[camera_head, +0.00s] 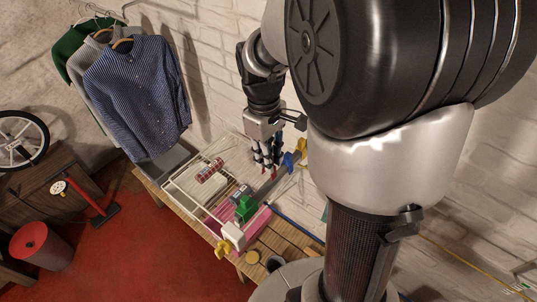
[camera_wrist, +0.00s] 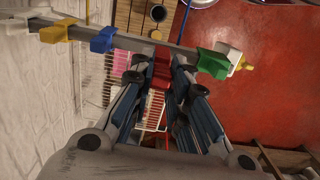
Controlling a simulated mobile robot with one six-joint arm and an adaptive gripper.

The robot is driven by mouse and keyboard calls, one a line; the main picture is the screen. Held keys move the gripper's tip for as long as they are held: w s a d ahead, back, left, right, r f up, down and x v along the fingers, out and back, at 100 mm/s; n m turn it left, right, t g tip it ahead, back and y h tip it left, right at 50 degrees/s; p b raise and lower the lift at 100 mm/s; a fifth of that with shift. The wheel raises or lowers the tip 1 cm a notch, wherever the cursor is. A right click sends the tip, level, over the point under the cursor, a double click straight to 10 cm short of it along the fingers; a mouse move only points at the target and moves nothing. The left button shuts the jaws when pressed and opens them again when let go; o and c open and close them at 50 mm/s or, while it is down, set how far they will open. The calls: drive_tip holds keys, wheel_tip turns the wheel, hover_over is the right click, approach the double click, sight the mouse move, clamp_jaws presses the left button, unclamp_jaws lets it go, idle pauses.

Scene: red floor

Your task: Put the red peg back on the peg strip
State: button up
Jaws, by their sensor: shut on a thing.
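The red peg (camera_wrist: 162,68) is between the two fingertips of my gripper (camera_wrist: 163,78) in the wrist view, and the gripper is shut on it. The grey peg strip (camera_wrist: 133,43) runs across the top of that view, just beyond the fingertips. A yellow peg (camera_wrist: 57,31) and a blue peg (camera_wrist: 103,40) sit left of the red peg, and a green peg (camera_wrist: 212,64) sits to its right. The red peg lines up with the bare stretch between blue and green; I cannot tell whether it touches the strip. In the head view my gripper (camera_head: 267,163) points down over the strip (camera_head: 266,188).
A wooden slatted table (camera_head: 285,235) bears a white wire rack (camera_head: 187,201) and a pink item (camera_head: 257,222) near the strip. A brick wall stands close behind. Shirts (camera_head: 135,92) hang at the left. Red floor (camera_head: 110,250) lies open in front.

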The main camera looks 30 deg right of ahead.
drive_tip(key=shift+w+f+b, duration=0.1)
drive_tip(key=shift+f+b, duration=2.4)
drive_tip(key=shift+f, duration=0.85)
drive_tip(key=o, duration=0.9)
drive_tip(key=shift+r, duration=0.15)
drive_tip(key=r, duration=1.1)
drive_tip(key=shift+w+a+r, duration=0.15)
drive_tip(key=shift+w+r, duration=0.2)
drive_tip(key=shift+r, duration=0.05)
